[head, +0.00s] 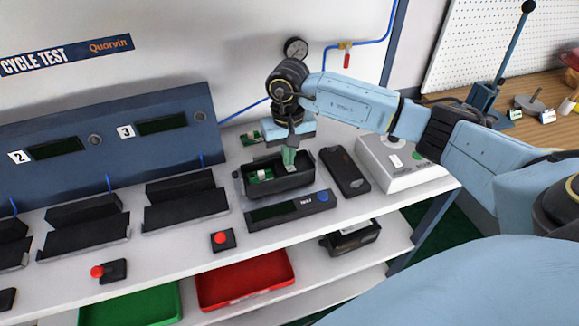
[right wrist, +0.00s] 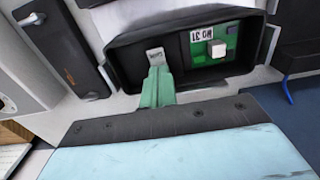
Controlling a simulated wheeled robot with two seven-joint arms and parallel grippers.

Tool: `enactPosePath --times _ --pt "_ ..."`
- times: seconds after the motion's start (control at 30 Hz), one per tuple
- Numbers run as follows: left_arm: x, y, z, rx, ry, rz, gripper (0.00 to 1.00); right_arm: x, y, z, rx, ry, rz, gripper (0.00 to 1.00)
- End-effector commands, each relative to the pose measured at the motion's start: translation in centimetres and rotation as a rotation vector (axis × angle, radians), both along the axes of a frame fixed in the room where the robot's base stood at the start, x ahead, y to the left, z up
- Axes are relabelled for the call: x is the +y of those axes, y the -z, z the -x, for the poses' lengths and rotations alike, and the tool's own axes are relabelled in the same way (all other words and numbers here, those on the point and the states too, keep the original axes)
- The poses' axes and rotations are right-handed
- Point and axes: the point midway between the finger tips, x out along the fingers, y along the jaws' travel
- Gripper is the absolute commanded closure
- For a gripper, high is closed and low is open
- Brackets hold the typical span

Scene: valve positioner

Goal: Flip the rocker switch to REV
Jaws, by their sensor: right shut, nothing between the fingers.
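An open black housing (head: 300,183) stands on the white bench under my right arm; it also shows in the right wrist view (right wrist: 125,48). Inside is a green circuit board (right wrist: 208,65) marked "NO 31", with a raised white square part (right wrist: 217,48). A small light grey piece (right wrist: 155,56) with tiny lettering shows at my fingertips; I cannot tell whether it is the rocker switch, and no REV mark is readable. My right gripper (head: 289,158) has its green fingers shut and empty, reaching into the housing beside the board. They show in the right wrist view (right wrist: 157,85). My left gripper is out of view.
A dark cover-like part (head: 346,171) and a white box with a green button (head: 390,178) stand right of the housing. A display unit (head: 288,210) lies in front. Red (head: 245,295) and green (head: 150,318) trays sit below. A gauge (head: 296,48) is on the wall.

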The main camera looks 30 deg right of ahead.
Motion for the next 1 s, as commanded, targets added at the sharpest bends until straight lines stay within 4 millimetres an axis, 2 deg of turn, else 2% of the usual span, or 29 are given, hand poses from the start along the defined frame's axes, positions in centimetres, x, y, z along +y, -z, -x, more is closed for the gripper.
enactPosePath --times 0.17,1.0 --pt "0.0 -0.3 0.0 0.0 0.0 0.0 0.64 0.0 -0.3 0.1 0.004 -0.001 0.001 1.0" --pt "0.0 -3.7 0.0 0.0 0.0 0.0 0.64 0.0 -6.9 0.1 0.002 -0.001 0.001 1.0"
